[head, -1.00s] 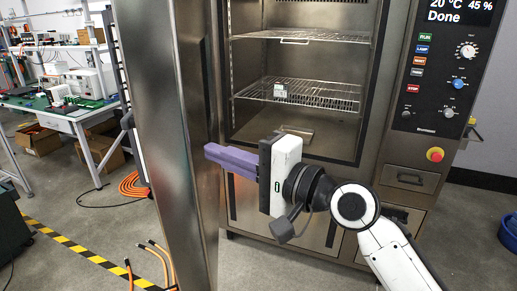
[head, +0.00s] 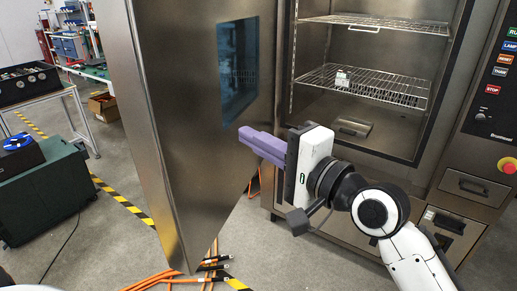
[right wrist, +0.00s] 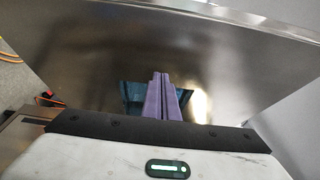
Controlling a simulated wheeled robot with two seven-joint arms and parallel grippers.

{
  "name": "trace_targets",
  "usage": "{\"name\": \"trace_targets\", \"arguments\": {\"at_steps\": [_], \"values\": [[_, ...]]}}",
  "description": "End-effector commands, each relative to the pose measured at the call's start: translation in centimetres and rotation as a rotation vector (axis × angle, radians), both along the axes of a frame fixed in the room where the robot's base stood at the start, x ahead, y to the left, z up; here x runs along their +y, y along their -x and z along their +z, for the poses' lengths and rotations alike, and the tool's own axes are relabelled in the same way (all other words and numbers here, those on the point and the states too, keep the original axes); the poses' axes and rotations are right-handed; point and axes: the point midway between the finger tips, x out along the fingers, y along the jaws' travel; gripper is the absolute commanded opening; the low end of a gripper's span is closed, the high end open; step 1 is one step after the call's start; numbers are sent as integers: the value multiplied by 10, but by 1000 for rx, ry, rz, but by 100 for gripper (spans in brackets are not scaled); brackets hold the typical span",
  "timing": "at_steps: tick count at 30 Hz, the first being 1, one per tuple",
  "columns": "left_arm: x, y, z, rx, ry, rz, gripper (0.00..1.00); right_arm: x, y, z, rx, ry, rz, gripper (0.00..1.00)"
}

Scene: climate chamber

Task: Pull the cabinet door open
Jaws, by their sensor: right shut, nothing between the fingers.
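The steel cabinet door (head: 185,130) stands wide open at the left of the chamber in the head view, its inner face with a dark window (head: 238,72) showing. The open cabinet (head: 365,75) shows wire shelves inside. My right gripper (head: 262,145), with purple fingers, is shut and empty in front of the door's inner side. In the right wrist view the fingers (right wrist: 162,98) point at the door face (right wrist: 215,60) and overlap its window; I cannot tell whether they touch it. My left gripper is not in view.
A control panel (head: 495,75) is at the right of the cabinet. Orange cables (head: 205,275) lie on the floor under the door. A dark green case (head: 45,195) and a table (head: 45,95) stand at the left. Striped floor tape (head: 120,200) runs between.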

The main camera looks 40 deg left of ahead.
Motion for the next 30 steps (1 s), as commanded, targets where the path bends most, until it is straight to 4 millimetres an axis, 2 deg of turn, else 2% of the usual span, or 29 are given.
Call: {"name": "trace_targets", "arguments": {"at_steps": [6,18,24,30], "values": [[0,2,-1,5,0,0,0,-35,-9,-1,0,1,-1,0],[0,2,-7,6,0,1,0,-74,58,-1,0,0,3,0],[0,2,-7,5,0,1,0,-84,75,-1,0,0,3,0],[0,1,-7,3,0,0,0,-86,78,-1,0,1,2,0]]}}
